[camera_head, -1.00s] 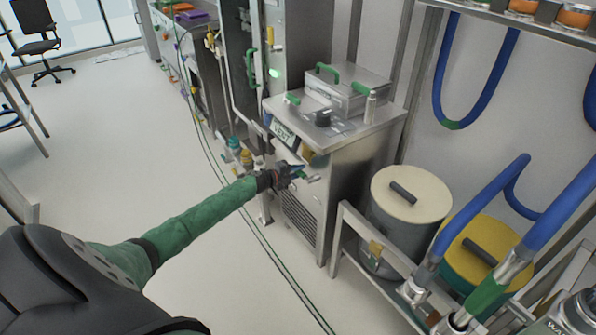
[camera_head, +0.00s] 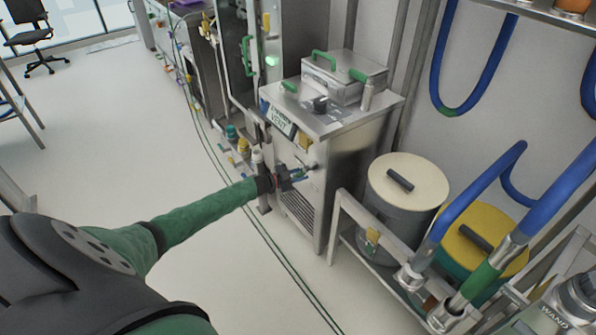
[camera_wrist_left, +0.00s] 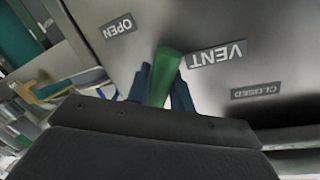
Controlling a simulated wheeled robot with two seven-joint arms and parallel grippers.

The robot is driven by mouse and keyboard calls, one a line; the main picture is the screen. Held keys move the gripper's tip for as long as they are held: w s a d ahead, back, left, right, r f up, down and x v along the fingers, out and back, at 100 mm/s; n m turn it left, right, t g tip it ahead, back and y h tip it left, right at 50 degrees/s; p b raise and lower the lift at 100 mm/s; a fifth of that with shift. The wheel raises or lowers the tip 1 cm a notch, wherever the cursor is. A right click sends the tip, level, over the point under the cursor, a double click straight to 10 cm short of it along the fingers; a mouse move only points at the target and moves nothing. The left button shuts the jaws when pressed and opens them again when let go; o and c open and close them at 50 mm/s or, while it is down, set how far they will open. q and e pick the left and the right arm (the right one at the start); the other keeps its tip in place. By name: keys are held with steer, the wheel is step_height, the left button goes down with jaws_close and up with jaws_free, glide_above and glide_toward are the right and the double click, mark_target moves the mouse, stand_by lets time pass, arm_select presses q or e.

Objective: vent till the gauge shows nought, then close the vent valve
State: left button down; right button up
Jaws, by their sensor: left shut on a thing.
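The vent valve's green handle (camera_wrist_left: 163,78) shows in the left wrist view between the two dark fingers of my left gripper (camera_wrist_left: 162,88). The gripper is shut on it. An OPEN label (camera_wrist_left: 117,26) is left of the handle; VENT (camera_wrist_left: 217,54) and CLOSED (camera_wrist_left: 256,91) labels are to its right. The handle is hard to make out there. I cannot make out a gauge or its reading. My right gripper is out of view.
A pale-lidded drum (camera_head: 408,182) and a yellow-lidded drum (camera_head: 485,245) stand in a metal frame (camera_head: 350,215) right of the cabinet. Blue hoses (camera_head: 480,190) hang at the right. Green lines (camera_head: 245,228) run along the floor. The floor (camera_head: 110,150) at the left is open.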

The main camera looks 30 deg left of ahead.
arm_select(q)
steer(key=d+n, duration=0.1)
steer(key=s+d+f+n, duration=0.1)
steer(key=n, duration=0.1)
steer(key=shift+f, duration=0.1)
steer(key=shift+s+d+f+n+t+h, duration=0.15)
steer(key=shift+d+n+h, duration=0.1)
steer(key=shift+d+n, duration=0.25)
steer(key=shift+s+d+r+n+t+h, duration=0.15)
steer(key=shift+d+n+h, duration=0.15)
steer(key=shift+n, duration=0.4)
steer(key=shift+d+f+n, duration=0.1)
steer(key=shift+d+n, duration=0.1)
steer(key=shift+n, duration=0.2)
steer(key=shift+s+d, duration=0.1)
steer(key=c, duration=1.3)
jaws_free()
steer(key=shift+o, duration=0.2)
